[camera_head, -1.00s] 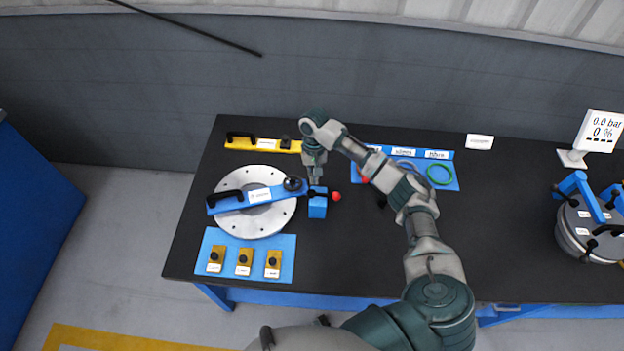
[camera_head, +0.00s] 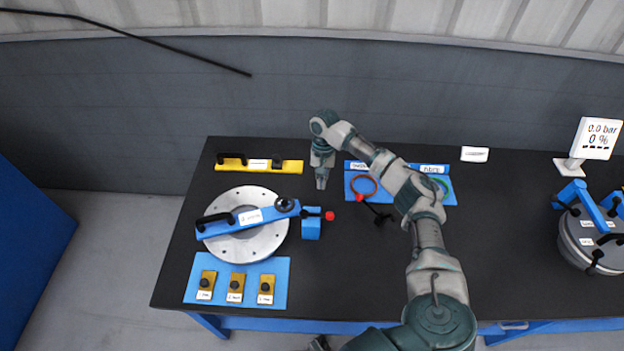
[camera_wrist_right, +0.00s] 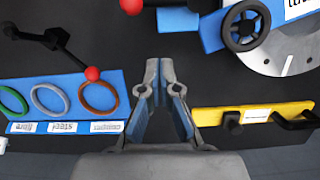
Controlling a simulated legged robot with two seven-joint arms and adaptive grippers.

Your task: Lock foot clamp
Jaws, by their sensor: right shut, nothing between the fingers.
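The foot clamp is a blue block (camera_head: 311,227) at the right end of the blue bar (camera_head: 250,217), which lies across the round grey flange (camera_head: 272,240). Its black lever ends in a red knob (camera_head: 330,215) that points right. The knob also shows at the top edge of the right wrist view (camera_wrist_right: 131,5). My right gripper (camera_head: 321,184) is shut and empty behind the clamp, apart from it. In the right wrist view its fingertips (camera_wrist_right: 160,66) are together over bare table.
A yellow bar (camera_head: 290,167) lies behind the flange. A blue mat (camera_head: 350,190) with coloured rings and a red-knobbed black tool (camera_head: 380,215) lies right of my gripper. Gold blocks sit on a blue mat (camera_head: 282,270) in front. A lidded vessel (camera_head: 585,240) stands far right.

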